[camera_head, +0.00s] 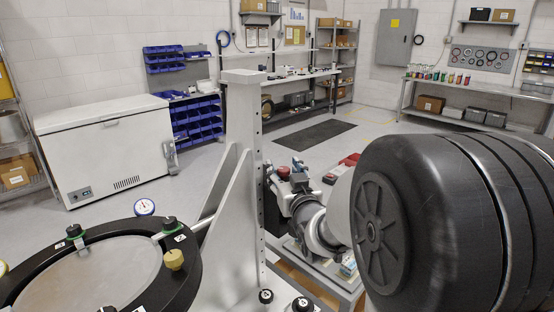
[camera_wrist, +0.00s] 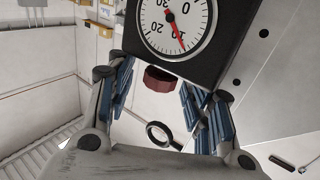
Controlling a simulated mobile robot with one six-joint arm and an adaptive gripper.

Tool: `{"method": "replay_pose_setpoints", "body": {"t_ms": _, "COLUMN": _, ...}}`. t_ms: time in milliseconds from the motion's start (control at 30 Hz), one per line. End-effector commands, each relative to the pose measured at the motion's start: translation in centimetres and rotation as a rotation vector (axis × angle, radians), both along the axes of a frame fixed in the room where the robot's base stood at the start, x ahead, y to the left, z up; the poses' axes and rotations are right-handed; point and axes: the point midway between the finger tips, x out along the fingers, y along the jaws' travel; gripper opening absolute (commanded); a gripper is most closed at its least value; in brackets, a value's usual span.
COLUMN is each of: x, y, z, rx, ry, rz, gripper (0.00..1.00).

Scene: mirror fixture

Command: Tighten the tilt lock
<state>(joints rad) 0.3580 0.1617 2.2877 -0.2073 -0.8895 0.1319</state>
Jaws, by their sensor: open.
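In the wrist view a dark red knob (camera_wrist: 163,80) sits just below a dark block with a white dial (camera_wrist: 177,22) and red needle. I take this knob to be the tilt lock, but no label shows. My gripper (camera_wrist: 160,97) is open, with blue-padded fingers on the left and right of the knob; I cannot tell whether they touch it. In the head view my gripper (camera_head: 291,180) is small beside the grey upright of the fixture (camera_head: 241,130). A red part (camera_head: 283,172) shows there. The round mirror (camera_head: 92,275) in its black ring is at lower left.
A dark ring-shaped part (camera_wrist: 162,135) shows below the knob between the fingers. The upright stands close beside my gripper. A white chest freezer (camera_head: 110,150) and a workbench (camera_head: 480,105) stand farther back.

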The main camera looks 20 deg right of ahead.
Motion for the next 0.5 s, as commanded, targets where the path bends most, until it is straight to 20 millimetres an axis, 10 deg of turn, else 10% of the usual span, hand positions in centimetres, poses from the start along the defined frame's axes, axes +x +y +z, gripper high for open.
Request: {"method": "replay_pose_setpoints", "body": {"t_ms": 500, "x": -0.21, "y": -0.06, "z": -0.03, "rx": 0.0, "ry": 0.0, "rz": 0.0, "gripper": 0.43}}
